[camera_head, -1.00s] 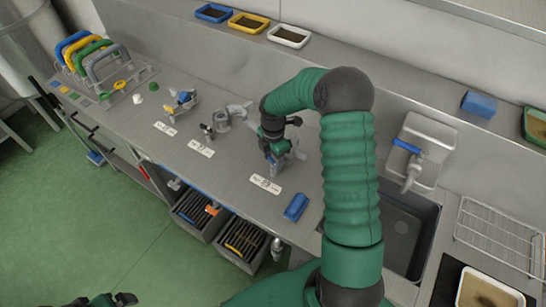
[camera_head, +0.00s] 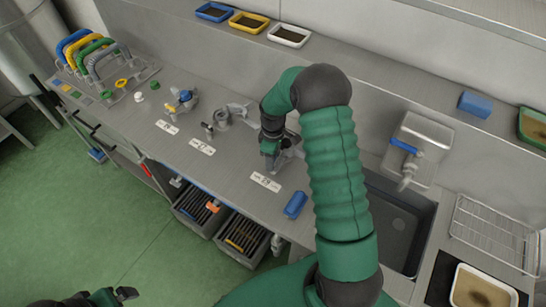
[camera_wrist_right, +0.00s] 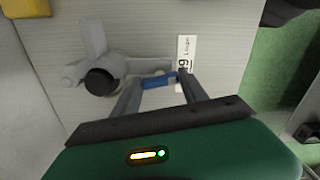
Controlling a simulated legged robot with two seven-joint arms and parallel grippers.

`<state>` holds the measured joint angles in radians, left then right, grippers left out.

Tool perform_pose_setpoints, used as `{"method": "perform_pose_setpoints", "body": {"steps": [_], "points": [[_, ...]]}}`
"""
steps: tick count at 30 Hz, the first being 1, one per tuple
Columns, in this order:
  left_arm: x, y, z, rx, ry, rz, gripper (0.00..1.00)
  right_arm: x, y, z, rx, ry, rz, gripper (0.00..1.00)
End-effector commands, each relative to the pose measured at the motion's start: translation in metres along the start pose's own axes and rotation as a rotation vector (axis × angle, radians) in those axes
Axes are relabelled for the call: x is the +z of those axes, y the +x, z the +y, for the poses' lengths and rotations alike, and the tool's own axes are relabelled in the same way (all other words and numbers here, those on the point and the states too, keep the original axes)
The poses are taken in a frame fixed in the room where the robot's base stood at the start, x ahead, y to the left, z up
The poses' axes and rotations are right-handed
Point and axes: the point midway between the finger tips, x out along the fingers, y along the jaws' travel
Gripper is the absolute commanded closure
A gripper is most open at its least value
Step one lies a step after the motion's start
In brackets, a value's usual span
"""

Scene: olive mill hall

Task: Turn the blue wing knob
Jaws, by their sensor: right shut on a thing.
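The blue wing knob (camera_wrist_right: 158,81) shows in the right wrist view, beside the grey valve fitting (camera_wrist_right: 122,66) with a dark round end. My right gripper (camera_wrist_right: 161,85) is shut on the knob, with one finger on each side. In the head view my right gripper (camera_head: 270,152) is over the counter at the grey fitting (camera_head: 290,156), behind the white label (camera_head: 265,181). The hand hides the knob there. My left gripper (camera_head: 122,294) shows only partly at the bottom left, away from the counter; its opening is unclear.
Other fittings (camera_head: 184,100) (camera_head: 222,117) stand left along the steel counter (camera_head: 235,165). A blue block (camera_head: 295,204) lies near the front edge. A sink (camera_head: 398,225) and a wall unit with a blue lever (camera_head: 403,146) are at the right. Coloured handles (camera_head: 75,48) stand at the far left.

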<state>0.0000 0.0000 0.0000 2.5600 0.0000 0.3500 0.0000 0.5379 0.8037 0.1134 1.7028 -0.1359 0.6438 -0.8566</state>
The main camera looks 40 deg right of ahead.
Motion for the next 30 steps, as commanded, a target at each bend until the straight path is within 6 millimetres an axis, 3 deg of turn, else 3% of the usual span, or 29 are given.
{"method": "perform_pose_setpoints", "body": {"steps": [30], "points": [[-0.0018,-0.0075,0.0,0.0,0.0,0.0,0.05,-0.0024,-0.0029,0.0034,0.007,0.963,0.011,0.9]]}}
